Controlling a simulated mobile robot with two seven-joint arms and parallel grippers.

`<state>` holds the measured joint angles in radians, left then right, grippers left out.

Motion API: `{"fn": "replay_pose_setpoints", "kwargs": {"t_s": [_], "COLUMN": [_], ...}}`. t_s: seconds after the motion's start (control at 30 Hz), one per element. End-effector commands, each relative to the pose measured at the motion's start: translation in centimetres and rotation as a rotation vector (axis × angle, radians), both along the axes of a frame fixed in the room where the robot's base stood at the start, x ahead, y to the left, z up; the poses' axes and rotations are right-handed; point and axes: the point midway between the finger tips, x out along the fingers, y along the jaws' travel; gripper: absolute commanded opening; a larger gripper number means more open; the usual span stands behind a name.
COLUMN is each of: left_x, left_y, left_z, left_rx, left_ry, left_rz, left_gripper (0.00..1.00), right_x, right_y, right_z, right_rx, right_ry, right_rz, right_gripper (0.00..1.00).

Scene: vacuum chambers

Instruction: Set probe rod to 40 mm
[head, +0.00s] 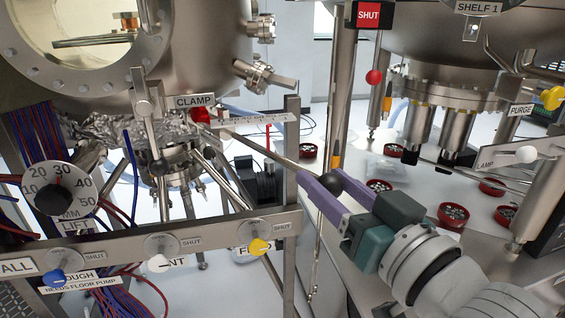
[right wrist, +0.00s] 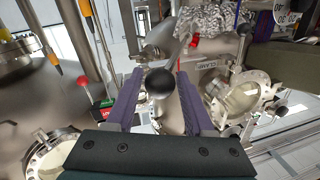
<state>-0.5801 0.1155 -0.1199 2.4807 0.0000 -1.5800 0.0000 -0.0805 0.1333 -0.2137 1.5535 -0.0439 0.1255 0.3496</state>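The probe rod (head: 268,148) is a thin grey metal rod slanting out from the left chamber, ending in a black ball knob (head: 328,183). A pale scale strip (head: 250,119) with a red pointer (head: 268,136) lies above it; its marks are too small to read. My right gripper (head: 322,181) has its purple fingers on both sides of the knob and looks shut on it. My left gripper is not in view.
A LIFT dial (head: 56,196) and a rail (head: 205,236) with blue, white and yellow knobs stand at left front. A clamp lever with a red knob (head: 200,115) is near the rod's inner end. A steel post (head: 291,165) stands beside the rod. Another chamber (head: 450,70) stands right.

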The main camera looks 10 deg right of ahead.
Motion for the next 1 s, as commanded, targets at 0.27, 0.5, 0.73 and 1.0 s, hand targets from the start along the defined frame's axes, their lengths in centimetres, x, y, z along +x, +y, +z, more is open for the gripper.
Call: {"fn": "replay_pose_setpoints", "kwargs": {"t_s": [0.27,0.5,0.73,1.0], "left_x": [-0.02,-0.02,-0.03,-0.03], "left_y": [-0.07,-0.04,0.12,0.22], "left_z": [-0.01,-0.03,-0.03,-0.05], "left_rx": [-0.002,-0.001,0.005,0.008], "left_ry": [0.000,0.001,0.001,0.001], "left_rz": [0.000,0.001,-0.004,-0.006], "left_gripper": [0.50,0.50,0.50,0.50], "right_x": [-0.02,-0.02,-0.02,-0.02], "right_y": [0.00,-0.01,-0.01,-0.01], "right_z": [0.00,0.01,0.01,0.02], "right_rx": [0.000,0.000,-0.001,-0.001], "right_ry": [0.000,0.000,0.000,-0.001], "right_rz": [0.000,0.000,0.000,0.000], "right_gripper": [0.20,0.00,0.00,0.00]}}
